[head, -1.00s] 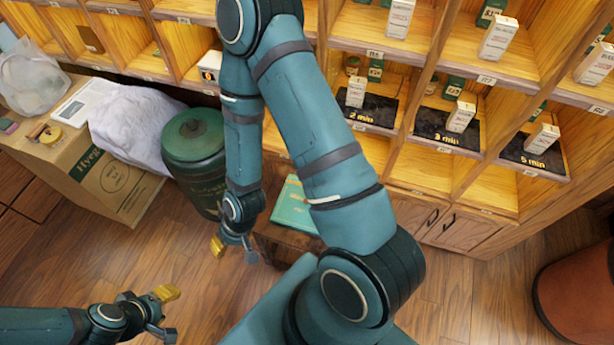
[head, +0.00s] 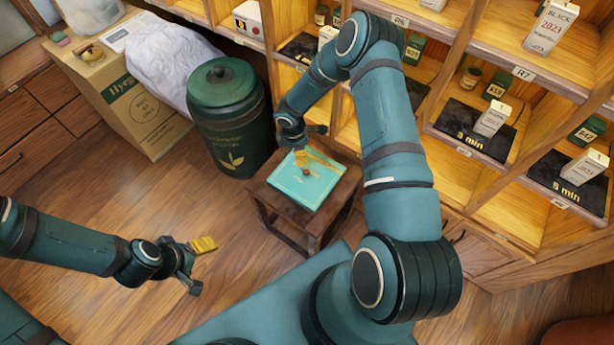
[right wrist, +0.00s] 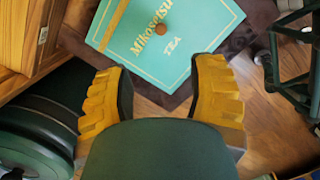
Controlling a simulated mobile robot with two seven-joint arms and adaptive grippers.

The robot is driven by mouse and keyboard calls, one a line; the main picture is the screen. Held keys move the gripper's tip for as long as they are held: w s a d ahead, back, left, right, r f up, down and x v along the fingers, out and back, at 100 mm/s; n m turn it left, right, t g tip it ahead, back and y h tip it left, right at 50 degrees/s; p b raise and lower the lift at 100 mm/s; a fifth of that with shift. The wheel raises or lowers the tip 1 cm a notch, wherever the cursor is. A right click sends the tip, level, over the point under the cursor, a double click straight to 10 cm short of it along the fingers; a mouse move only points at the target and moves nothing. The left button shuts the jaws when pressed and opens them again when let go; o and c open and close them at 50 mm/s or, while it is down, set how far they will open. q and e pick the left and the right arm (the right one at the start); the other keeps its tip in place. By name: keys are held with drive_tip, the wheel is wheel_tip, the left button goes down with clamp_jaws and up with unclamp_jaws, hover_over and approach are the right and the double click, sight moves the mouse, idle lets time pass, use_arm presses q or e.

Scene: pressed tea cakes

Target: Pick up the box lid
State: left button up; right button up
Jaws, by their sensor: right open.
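The box lid (head: 312,190) is flat and teal with a small brown knob and gold lettering. It lies on the box on a low dark wooden stool (head: 335,208). In the right wrist view the lid (right wrist: 190,38) shows at the top, its knob (right wrist: 160,30) nearly centred, beyond the fingertips. My right gripper (head: 306,156) is over the far part of the lid in the head view. Its yellow fingers are spread wide with nothing between them in the right wrist view (right wrist: 160,92). My left gripper (head: 200,262) is over the bare floor, fingers apart and empty.
A green lidded canister (head: 228,125) stands left of the stool. A cardboard carton (head: 135,100) with a white cloth is further left. Wooden shelves (head: 480,180) with small boxes rise behind and right. Wooden floor in front is clear.

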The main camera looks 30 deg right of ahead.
drive_tip(key=b, duration=0.1)
hover_over(307, 171)
drive_tip(key=f, duration=0.8)
drive_tip(key=shift+w+a+f, duration=0.1)
drive_tip(key=shift+w+a, duration=0.15)
drive_tip(key=shift+a, duration=0.15)
drive_tip(key=f, duration=0.1)
drive_tip(key=f+b, duration=0.1)
drive_tip(key=f, duration=0.3)
drive_tip(key=shift+s+d+f+b, duration=0.1)
drive_tip(key=shift+s+d+b, duration=0.2)
drive_tip(key=shift+d+b, duration=0.1)
clamp_jaws()
